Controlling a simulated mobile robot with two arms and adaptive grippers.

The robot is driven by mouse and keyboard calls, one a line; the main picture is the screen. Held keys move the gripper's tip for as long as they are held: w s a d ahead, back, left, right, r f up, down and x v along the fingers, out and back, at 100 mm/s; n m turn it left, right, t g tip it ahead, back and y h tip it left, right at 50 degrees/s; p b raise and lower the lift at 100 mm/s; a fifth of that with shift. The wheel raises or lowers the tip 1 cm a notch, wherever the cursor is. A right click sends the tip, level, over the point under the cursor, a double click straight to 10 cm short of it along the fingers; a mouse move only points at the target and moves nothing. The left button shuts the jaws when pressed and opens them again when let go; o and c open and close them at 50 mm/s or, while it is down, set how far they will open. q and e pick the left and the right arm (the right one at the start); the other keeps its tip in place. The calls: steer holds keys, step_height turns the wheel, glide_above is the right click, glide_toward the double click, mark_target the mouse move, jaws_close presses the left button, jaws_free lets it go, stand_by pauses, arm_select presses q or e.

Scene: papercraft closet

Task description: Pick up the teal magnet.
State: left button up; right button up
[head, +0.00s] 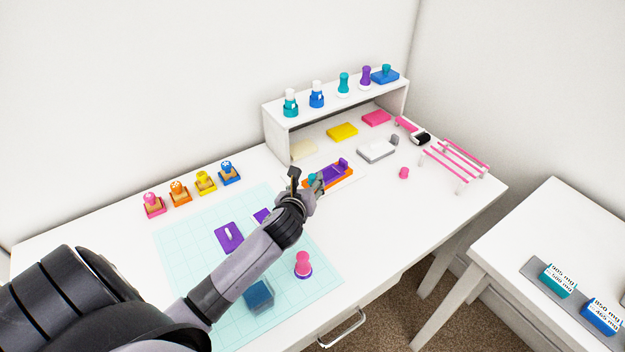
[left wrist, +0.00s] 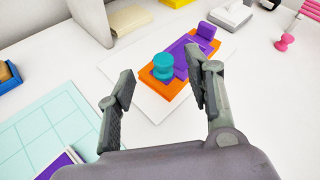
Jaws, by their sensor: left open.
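The teal magnet (left wrist: 163,66) stands upright on an orange and purple piece, near its left end, in the left wrist view. In the head view the teal magnet (head: 312,178) is partly hidden by my gripper. The orange base (left wrist: 170,88) with its purple top (left wrist: 191,47) lies on a white sheet (left wrist: 150,103). My left gripper (left wrist: 160,85) is open and empty, its fingers apart on either side of the magnet in the picture; contact does not show. In the head view my left gripper (head: 306,182) is over the orange piece. My right gripper is not in view.
A white shelf (head: 275,117) with several stamps stands behind. A pink pin (head: 404,173) and a pink-barred rack (head: 455,160) are to the right. A cutting mat (head: 190,247) bears a blue block (head: 259,296) and a pink-purple stamp (head: 303,264).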

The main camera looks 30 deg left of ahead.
mark_target(311, 179)
arm_select(q)
steer(key=x, duration=0.4)
steer(key=shift+w+d+f, duration=0.1)
steer(key=shift+f, duration=0.1)
steer(key=shift+c, duration=0.3)
jaws_close()
